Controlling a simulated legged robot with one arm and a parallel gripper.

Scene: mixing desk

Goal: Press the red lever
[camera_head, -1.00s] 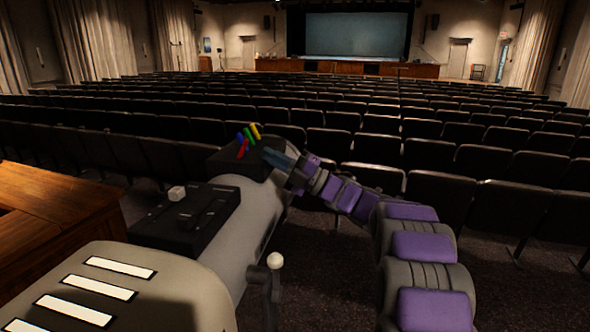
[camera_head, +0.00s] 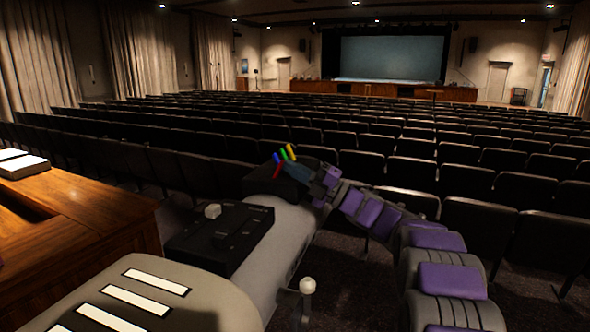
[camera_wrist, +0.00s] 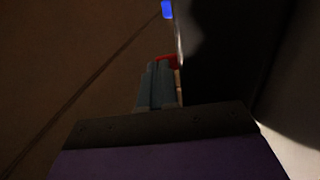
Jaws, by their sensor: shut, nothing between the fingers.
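The red lever (camera_head: 277,171) stands on a black box (camera_head: 262,185) at the far end of a grey cylindrical body. Blue (camera_head: 276,158), green (camera_head: 283,154) and yellow (camera_head: 290,151) levers sit close around it. My gripper (camera_head: 291,169) is shut and reaches in from the right, its tips right by the levers. In the wrist view, the closed fingertips (camera_wrist: 161,66) overlap the lower part of the red lever (camera_wrist: 167,61), which is partly hidden. I cannot tell whether they touch. The blue lever (camera_wrist: 167,10) shows farther up.
A wooden desk (camera_head: 80,225) is at the left. Rows of dark seats (camera_head: 400,170) fill the background.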

